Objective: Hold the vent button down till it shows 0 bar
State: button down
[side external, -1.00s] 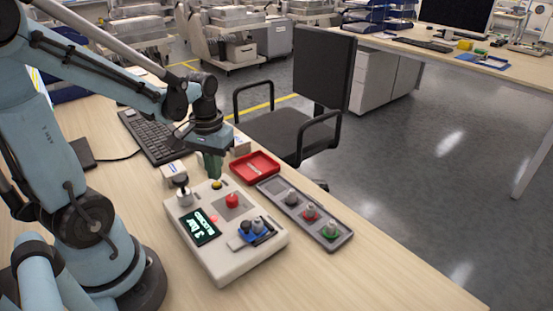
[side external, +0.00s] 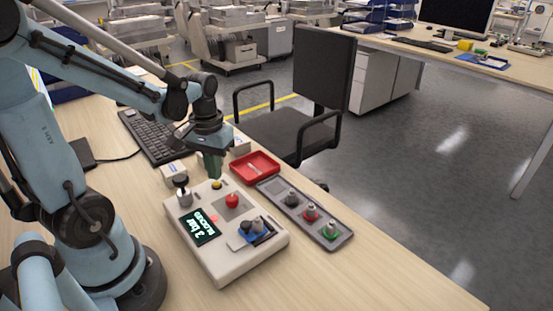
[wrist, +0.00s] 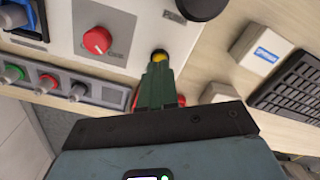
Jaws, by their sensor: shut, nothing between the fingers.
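A light control box (side external: 248,262) sits on the desk. A yellow button (side external: 216,184) is near its back edge; I cannot read a label that marks it as the vent button. My gripper (side external: 214,175) is shut and empty, pointing down right at this button. In the wrist view the green fingertips (wrist: 159,66) partly cover the yellow button (wrist: 159,55), which has a dark ring; I cannot tell whether they touch it. The box's display (side external: 199,227) seems to read 3 bar, with BLOCKED under it.
The box also carries a red knob (side external: 232,200), a black knob (side external: 181,181) and a blue part (side external: 250,235). A red tray (side external: 255,168) and a grey strip with several knobs (side external: 325,236) lie to the right. A keyboard (side external: 158,138) is behind.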

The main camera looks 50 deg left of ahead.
jog(key=shift+f, duration=0.25)
dwell(0.4)
jog(key=shift+f, duration=0.8)
dwell(1.5)
jog(key=shift+r, duration=3.05)
jog(key=w+d+r+m+t, duration=0.2)
jog(key=d+m+t, duration=0.4)
jog(key=d, duration=0.4)
jog(key=shift+w+d+r+t, duration=0.25)
jog(key=shift+d+r+t, duration=0.15)
jog(key=shift+r+t, duration=0.25)
jog(key=c, duration=1.8)
grip_release()
